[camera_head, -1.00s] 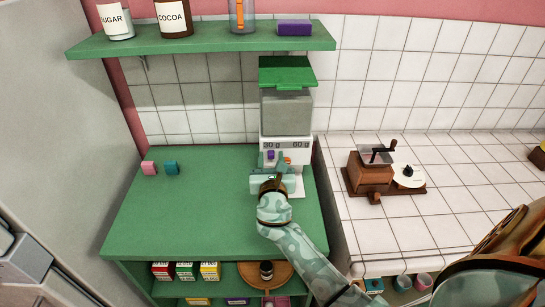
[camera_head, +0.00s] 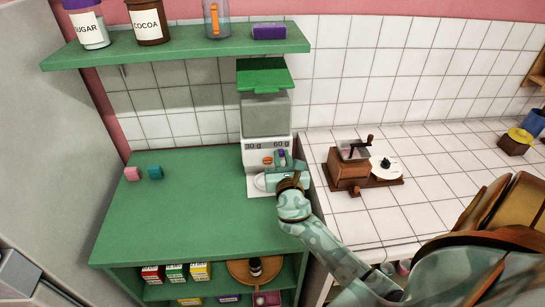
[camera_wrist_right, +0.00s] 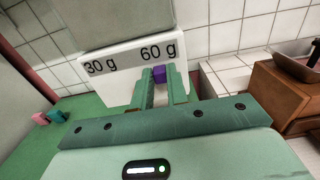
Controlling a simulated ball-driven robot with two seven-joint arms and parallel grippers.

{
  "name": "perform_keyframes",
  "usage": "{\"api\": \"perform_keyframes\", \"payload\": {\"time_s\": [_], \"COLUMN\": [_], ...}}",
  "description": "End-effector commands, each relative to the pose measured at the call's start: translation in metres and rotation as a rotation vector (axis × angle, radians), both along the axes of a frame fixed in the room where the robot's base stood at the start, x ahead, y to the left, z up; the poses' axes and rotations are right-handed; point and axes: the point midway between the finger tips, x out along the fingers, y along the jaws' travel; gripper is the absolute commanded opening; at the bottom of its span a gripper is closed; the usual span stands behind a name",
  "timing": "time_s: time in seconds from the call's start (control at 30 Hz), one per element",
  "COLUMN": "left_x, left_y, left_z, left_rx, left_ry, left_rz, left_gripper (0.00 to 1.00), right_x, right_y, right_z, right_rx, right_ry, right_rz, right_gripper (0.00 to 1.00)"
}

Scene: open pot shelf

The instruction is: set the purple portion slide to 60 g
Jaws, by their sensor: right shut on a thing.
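The white dispenser (camera_head: 246,165) stands at the back of the green counter, with a grey hopper (camera_head: 265,113) and green lid (camera_head: 263,75). Its front is marked 30 g on the left and 60 g on the right. The purple portion slide (camera_head: 282,153) is at the right, under the 60 g mark; it also shows in the right wrist view (camera_wrist_right: 159,73). My right gripper (camera_wrist_right: 158,88) is shut on the slide, with a finger on each side. In the head view an orange spot (camera_head: 267,161) shows on the dispenser's front left of the gripper. My left gripper is out of view.
A wooden coffee grinder (camera_head: 350,169) stands on the white tiled counter to the right. A pink block (camera_head: 132,174) and a teal block (camera_head: 155,173) lie on the left of the green counter (camera_head: 180,220), whose middle is clear. A green shelf (camera_head: 180,46) with jars hangs above.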

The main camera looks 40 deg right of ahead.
Motion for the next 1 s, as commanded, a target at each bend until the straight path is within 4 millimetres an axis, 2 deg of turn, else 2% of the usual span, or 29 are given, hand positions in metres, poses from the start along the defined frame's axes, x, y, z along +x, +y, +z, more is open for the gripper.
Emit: {"api": "perform_keyframes", "payload": {"time_s": [0.17, 0.2, 0.27, 0.3, 0.57, 0.67, 0.77, 1.0], "left_x": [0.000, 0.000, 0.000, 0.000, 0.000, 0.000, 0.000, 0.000], "left_y": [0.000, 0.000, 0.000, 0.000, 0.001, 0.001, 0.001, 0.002], "left_z": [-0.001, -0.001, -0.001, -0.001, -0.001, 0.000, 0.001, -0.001], "left_rx": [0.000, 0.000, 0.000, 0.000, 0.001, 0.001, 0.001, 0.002], "left_ry": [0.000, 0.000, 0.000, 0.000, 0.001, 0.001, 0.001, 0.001], "left_rz": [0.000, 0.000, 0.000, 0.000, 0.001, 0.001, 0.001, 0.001], "left_gripper": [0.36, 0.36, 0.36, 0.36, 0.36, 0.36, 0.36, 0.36], "right_x": [-0.001, -0.001, -0.001, -0.001, -0.001, -0.007, -0.021, -0.077], "right_y": [-0.002, -0.002, -0.002, -0.002, -0.001, 0.003, 0.012, 0.045], "right_z": [0.000, 0.000, 0.000, 0.000, 0.000, -0.001, -0.001, -0.002], "right_rx": [-0.005, -0.005, -0.005, -0.005, -0.004, -0.004, -0.003, -0.001], "right_ry": [0.002, 0.002, 0.002, 0.002, 0.001, 0.003, 0.004, 0.006], "right_rz": [-0.006, -0.007, -0.007, -0.007, -0.004, -0.004, -0.002, -0.005], "right_gripper": [0.00, 0.18, 0.35, 0.38, 0.38, 0.38, 0.38, 0.38]}}
